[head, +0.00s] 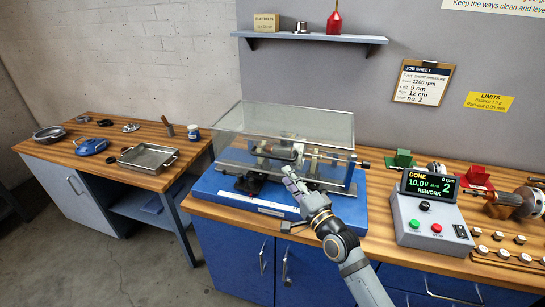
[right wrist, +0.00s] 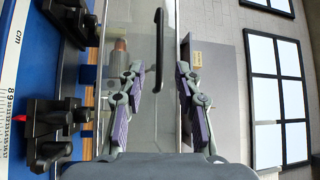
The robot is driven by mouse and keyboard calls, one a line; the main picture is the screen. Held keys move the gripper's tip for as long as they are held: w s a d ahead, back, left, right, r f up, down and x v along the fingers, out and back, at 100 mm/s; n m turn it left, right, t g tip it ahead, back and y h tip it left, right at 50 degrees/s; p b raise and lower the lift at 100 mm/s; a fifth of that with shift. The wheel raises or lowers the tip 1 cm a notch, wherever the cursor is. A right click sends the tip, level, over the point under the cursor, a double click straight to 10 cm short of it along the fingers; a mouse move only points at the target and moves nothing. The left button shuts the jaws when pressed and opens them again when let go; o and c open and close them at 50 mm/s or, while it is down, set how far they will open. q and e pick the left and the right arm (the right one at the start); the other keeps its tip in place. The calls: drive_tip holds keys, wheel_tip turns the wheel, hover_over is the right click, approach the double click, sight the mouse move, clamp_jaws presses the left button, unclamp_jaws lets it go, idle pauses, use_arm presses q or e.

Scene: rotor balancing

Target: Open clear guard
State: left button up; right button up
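The clear guard (head: 290,122) is a see-through box standing down over the blue balancing machine (head: 230,192) on the bench. In the right wrist view, the guard's clear panel (right wrist: 145,80) lies ahead with a black bar handle (right wrist: 159,50) on it. My right gripper (head: 291,174) is in front of the guard, low near its front face. The handle is ahead of the fingertips; the exact gap is unclear. My left gripper is not in view.
A control box (head: 432,215) with a lit display reading DONE and REWORK stands right of the machine. Green and red stands and a rotor (head: 525,202) are farther right. A shelf (head: 310,38) hangs above the guard. A side table (head: 110,135) with a metal tray stands left.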

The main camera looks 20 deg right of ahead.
sight(273, 157)
drive_tip(key=x, duration=1)
drive_tip(key=shift+w+a+b, duration=0.1)
drive_tip(key=shift+w+b, duration=0.1)
drive_tip(key=shift+b, duration=0.15)
clamp_jaws()
